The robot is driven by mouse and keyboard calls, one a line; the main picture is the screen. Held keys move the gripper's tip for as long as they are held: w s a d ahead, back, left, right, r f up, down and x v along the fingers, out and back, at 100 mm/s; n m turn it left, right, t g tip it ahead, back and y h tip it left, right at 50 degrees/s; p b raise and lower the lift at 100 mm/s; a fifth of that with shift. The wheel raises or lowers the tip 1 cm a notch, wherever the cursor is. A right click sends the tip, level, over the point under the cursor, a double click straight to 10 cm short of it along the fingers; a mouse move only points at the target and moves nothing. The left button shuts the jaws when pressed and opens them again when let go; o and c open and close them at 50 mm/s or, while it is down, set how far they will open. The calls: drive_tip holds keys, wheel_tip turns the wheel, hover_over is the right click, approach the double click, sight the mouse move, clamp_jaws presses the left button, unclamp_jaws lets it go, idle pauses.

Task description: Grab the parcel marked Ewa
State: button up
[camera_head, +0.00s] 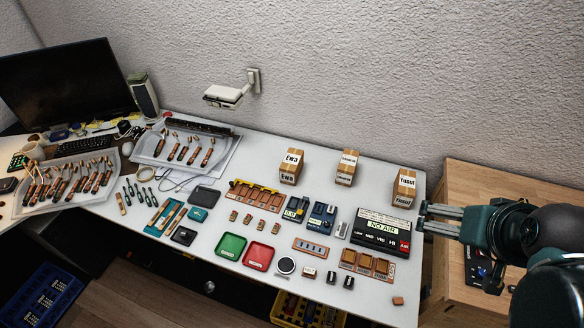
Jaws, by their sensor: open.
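The parcel marked Ewa (291,168) is a small brown box with white labels on its top and front. It stands upright near the back of the white table (215,180), left of two other boxes. A middle box (347,167) has a label too small to read surely. A box marked Yusuf (404,187) stands at the right. My gripper (420,217) is open and empty at the table's right edge, just in front of the Yusuf box and well right of the Ewa parcel.
A NO AIR panel (381,232) lies left of my gripper. Green (230,246) and red (258,256) trays and several small parts fill the front. A wall bracket (232,94) juts out at the back. A monitor (65,85) stands far left. A wooden cabinet (510,190) is at right.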

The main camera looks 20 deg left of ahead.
drive_tip(key=w+a+r+n+g+b, duration=0.1)
drive_tip(key=w+a+r+n, duration=0.15)
drive_tip(key=w+a, duration=0.4)
drive_tip(key=w+a+r+n+g, duration=0.1)
drive_tip(key=w+a+n, duration=0.2)
drive_tip(key=w, duration=0.7)
drive_tip(key=w+a+f+n+g+y, duration=0.15)
drive_tip(key=w+a+f+n, duration=0.3)
drive_tip(key=w+a, duration=0.85)
drive_tip(key=n+g+h+b, duration=0.2)
drive_tip(key=n+g, duration=0.2)
drive_tip(key=n, duration=0.4)
hover_over(291, 159)
drive_tip(key=shift+t+y, duration=0.25)
drive_tip(key=f, duration=2.9)
drive_tip(key=shift+d+f, duration=0.1)
drive_tip(key=shift+d, duration=0.15)
drive_tip(key=shift+a+f, duration=0.15)
drive_tip(key=shift+f, duration=0.1)
drive_tip(key=shift+f, duration=1.25)
